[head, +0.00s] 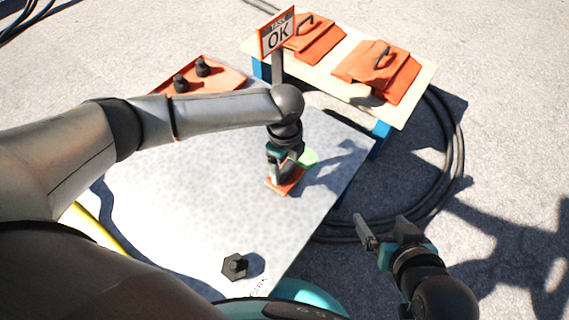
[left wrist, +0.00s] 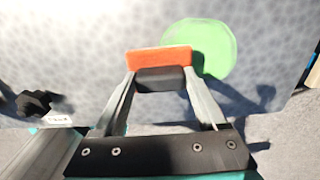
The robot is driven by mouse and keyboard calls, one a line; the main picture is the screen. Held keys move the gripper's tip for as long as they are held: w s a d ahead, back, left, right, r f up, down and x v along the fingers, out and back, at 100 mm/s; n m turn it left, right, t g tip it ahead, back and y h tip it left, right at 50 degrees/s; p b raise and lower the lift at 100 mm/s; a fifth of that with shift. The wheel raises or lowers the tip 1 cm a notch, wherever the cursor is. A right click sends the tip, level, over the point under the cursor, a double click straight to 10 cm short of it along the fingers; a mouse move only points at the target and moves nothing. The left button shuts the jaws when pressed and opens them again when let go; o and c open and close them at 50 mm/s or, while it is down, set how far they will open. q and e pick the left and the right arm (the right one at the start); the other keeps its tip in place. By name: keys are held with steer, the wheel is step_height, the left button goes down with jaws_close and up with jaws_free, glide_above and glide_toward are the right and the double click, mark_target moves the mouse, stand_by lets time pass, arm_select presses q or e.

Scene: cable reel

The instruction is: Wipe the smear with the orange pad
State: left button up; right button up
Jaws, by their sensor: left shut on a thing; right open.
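The orange pad (head: 286,183) is at the grey speckled tabletop (head: 190,180), under my left gripper (head: 281,165). My left gripper is shut on the pad's dark grip block (left wrist: 160,79); the orange pad also shows in the left wrist view (left wrist: 158,57) between the fingertips. A green smear (left wrist: 203,45) lies on the tabletop beside the pad, and partly beneath it in the wrist view. In the head view the smear (head: 309,157) is mostly hidden by my gripper. My right gripper (head: 378,235) is open and empty, off the table's right edge.
A black hex-based knob (head: 235,266) stands near the table's front edge. An orange tray (head: 213,71) with two black knobs is at the back left. An OK sign (head: 277,35) stands behind. Black cable (head: 452,150) coils on the ground.

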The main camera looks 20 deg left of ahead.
arm_select(q)
steer(key=shift+f+b, duration=0.3)
steer(key=shift+f, duration=0.4)
steer(key=shift+w, duration=0.1)
steer(key=shift+w+d+r+b, duration=0.1)
steer(key=shift+w+d+b, duration=0.2)
steer(key=shift+w, duration=0.3)
steer(key=shift+w+d+f+b, duration=0.15)
steer(key=shift+w+b, duration=0.1)
steer(key=shift+w, duration=0.4)
steer(key=shift+w+d+r+b, duration=0.15)
steer(key=shift+w+d+b, duration=0.15)
steer(key=shift+w, duration=0.3)
steer(key=shift+w+d+b, duration=0.3)
steer(key=shift+w+b, duration=0.4)
steer(key=shift+w, duration=0.15)
steer(key=shift+w+d, duration=0.35)
steer(key=shift+w, duration=0.6)
steer(key=shift+w+d, duration=0.3)
steer(key=shift+w, duration=0.6)
steer(key=shift+w+d, duration=0.35)
steer(key=shift+w, duration=0.6)
